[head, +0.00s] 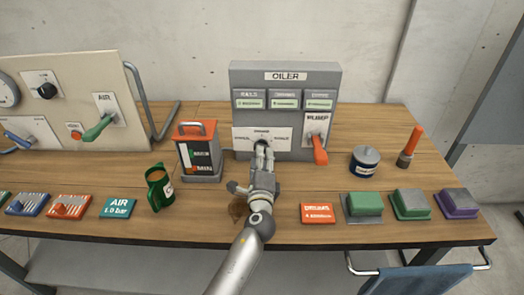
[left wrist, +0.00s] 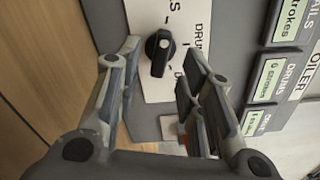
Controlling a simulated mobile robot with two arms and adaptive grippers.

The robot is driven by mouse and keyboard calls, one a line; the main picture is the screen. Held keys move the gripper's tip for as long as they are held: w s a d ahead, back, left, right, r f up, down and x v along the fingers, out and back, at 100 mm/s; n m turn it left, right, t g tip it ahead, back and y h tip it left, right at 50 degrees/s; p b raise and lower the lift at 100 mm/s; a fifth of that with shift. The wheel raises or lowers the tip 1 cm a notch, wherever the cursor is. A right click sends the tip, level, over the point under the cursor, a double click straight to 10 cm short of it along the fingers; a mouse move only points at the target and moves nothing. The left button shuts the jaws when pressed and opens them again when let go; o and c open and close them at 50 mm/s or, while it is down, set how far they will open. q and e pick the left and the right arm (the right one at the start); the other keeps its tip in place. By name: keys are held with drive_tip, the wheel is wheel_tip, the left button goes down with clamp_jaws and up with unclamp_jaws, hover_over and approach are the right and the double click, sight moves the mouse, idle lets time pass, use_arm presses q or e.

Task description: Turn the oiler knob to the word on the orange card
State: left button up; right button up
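The grey oiler panel (head: 285,80) stands at the back of the bench. Its black knob (left wrist: 159,52) sits on a white plate (left wrist: 178,14); in the head view my gripper hides it. The word DRUMS is at the plate's top middle, with another word either side. The knob's grip lies along the line between the side words; which end points is unclear. The orange card (head: 318,213) reads DRUMS, with a smaller line below. My left gripper (head: 262,148) is open at the plate, its fingers either side of the knob with visible gaps. My right gripper is out of view.
A PUMP lever with a red handle (head: 320,155) is just right of the knob. A dark canister with a red top (head: 197,132) stands left.

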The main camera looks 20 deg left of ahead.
use_arm(q)
drive_tip(key=shift+x, duration=1.7)
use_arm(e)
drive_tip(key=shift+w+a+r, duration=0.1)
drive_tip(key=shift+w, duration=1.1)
use_arm(q)
clamp_jaws()
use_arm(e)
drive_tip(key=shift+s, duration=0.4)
